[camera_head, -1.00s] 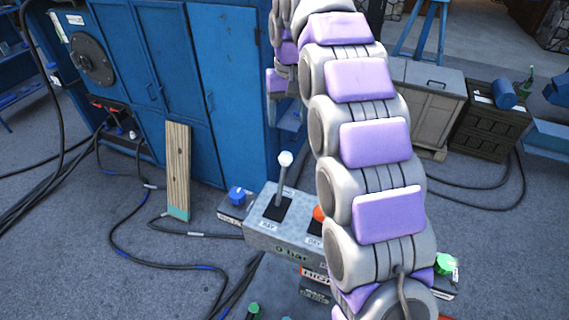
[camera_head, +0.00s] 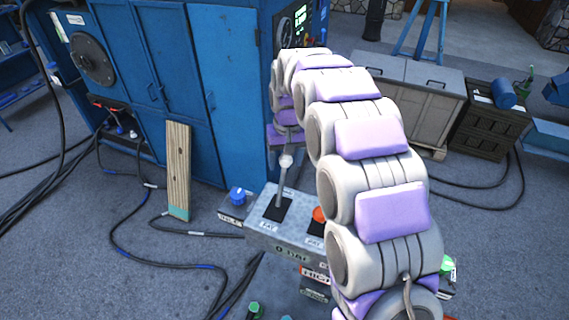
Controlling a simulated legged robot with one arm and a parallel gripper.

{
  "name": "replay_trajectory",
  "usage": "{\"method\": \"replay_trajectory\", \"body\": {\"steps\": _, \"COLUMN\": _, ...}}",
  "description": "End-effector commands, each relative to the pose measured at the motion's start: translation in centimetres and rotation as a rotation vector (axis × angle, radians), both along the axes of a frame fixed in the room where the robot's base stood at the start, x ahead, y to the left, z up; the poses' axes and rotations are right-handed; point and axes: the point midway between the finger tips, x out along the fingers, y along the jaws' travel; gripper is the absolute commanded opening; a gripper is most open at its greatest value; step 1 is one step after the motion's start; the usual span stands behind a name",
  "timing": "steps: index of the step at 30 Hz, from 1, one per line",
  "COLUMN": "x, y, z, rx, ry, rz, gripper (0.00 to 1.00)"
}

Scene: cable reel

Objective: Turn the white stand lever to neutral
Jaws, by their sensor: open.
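The white stand lever (camera_head: 282,185) has a round white knob and a grey shaft. It rises from a black slot plate on the left of the grey control box (camera_head: 268,235) and stands nearly upright, leaning slightly right at the top. My arm arches over the box from the right and curls down behind it. My gripper (camera_head: 287,142) is at the arm's far end, just above the white knob, open and partly hidden; I cannot tell whether it touches the knob.
An orange-knobbed lever (camera_head: 319,214) stands right of the white one, partly covered by my arm. A blue knob unit (camera_head: 238,196) sits left of the box. A wooden plank (camera_head: 178,170) leans on the blue cabinet (camera_head: 225,90) behind. Cables lie on the floor.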

Motion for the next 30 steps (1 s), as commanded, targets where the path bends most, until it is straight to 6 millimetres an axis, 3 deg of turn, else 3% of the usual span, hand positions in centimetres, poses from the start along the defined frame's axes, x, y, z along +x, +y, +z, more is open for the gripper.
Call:
{"method": "replay_trajectory", "body": {"steps": 6, "x": 0.0, "y": 0.1, "z": -2.2, "rx": 0.000, "ry": -0.001, "rz": 0.000, "gripper": 0.68}}
{"method": "replay_trajectory", "body": {"steps": 17, "x": 0.0, "y": 0.1, "z": -2.8, "rx": 0.001, "ry": -0.002, "rz": 0.000, "gripper": 0.68}}
{"method": "replay_trajectory", "body": {"steps": 30, "x": 0.0, "y": 0.2, "z": -2.7, "rx": 0.001, "ry": -0.002, "rz": 0.000, "gripper": 0.28}}
